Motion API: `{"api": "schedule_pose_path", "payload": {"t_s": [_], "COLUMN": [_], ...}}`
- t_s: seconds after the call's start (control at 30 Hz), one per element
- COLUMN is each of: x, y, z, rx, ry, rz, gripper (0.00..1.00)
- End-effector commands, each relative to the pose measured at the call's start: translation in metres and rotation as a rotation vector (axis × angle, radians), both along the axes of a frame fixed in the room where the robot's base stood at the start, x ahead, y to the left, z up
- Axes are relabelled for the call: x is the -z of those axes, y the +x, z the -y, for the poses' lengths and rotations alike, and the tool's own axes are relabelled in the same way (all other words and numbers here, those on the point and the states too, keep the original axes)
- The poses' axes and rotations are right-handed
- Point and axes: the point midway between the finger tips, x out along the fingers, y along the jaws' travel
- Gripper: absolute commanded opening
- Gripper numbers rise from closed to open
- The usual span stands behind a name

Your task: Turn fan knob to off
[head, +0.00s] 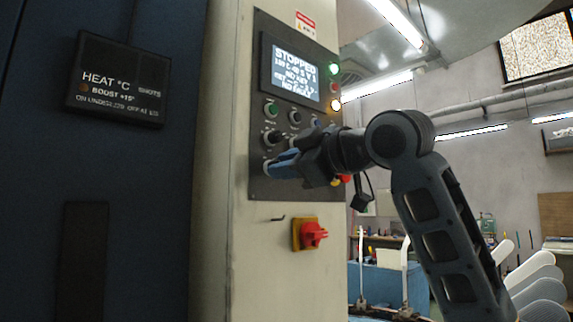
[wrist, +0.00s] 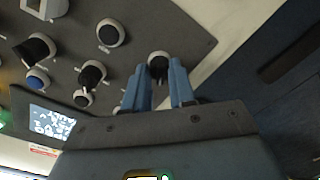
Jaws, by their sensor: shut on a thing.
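The grey control panel (head: 262,187) stands on the front of a pale cabinet. My gripper (head: 272,167) reaches the panel's lower left part from the right. In the wrist view, its two blue fingers (wrist: 157,72) stand on either side of a small dark knob with a pale ring (wrist: 158,60), closed on it. In the head view my fingers mostly hide this knob. Its label and pointer position cannot be read, so I cannot tell from markings that it is the fan knob.
A screen (head: 296,75) above reads "STOPPED". A red rotary switch on a yellow plate (head: 312,235) is below the panel. A dark sign (head: 117,80) hangs at left.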

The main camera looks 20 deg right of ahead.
Motion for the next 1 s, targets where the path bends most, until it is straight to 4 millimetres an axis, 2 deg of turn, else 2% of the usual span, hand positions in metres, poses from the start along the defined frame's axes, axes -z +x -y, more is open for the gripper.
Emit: {"api": "schedule_pose_path", "payload": {"t_s": [0.43,0.47,0.7,1.0], "x": [0.0007,0.0007,0.0004,0.0002], "y": [-0.0002,-0.0002,-0.0001,-0.0023], "z": [-0.0007,-0.0007,-0.0004,0.0008], "rx": [-0.001,-0.001,0.000,0.000], "ry": [-0.012,-0.012,-0.011,-0.011], "rz": [0.002,0.002,0.002,0.003], "gripper": [0.00,0.26,0.49,0.50]}}
